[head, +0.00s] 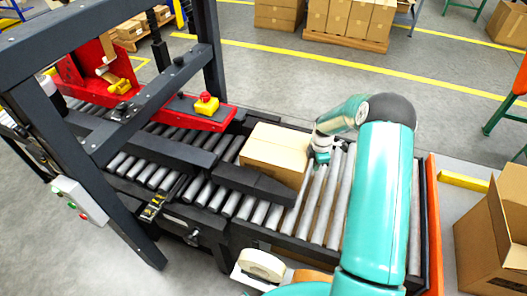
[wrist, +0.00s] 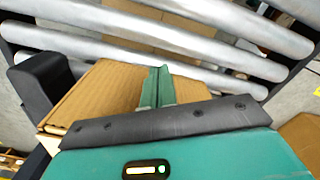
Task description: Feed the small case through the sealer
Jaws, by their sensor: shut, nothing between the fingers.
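The small case (head: 275,152), a closed tan carton, lies on the rollers between the black side guides at the infeed of the sealer (head: 152,103). My gripper (head: 318,158) is at the case's right end, low over the rollers. In the wrist view the shut fingers (wrist: 157,88) overlap the cardboard of the case (wrist: 97,92); nothing shows between them. They look close against the case, but I cannot tell whether they touch it. My arm hides part of the conveyor to the right.
The roller conveyor (head: 317,205) is bare right of the case. A red emergency-stop button (head: 206,98) sits on the sealer's red side. A tape roll (head: 262,265) lies at the front, and an open carton (head: 497,225) stands at right. Pallets of boxes (head: 345,22) stand behind.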

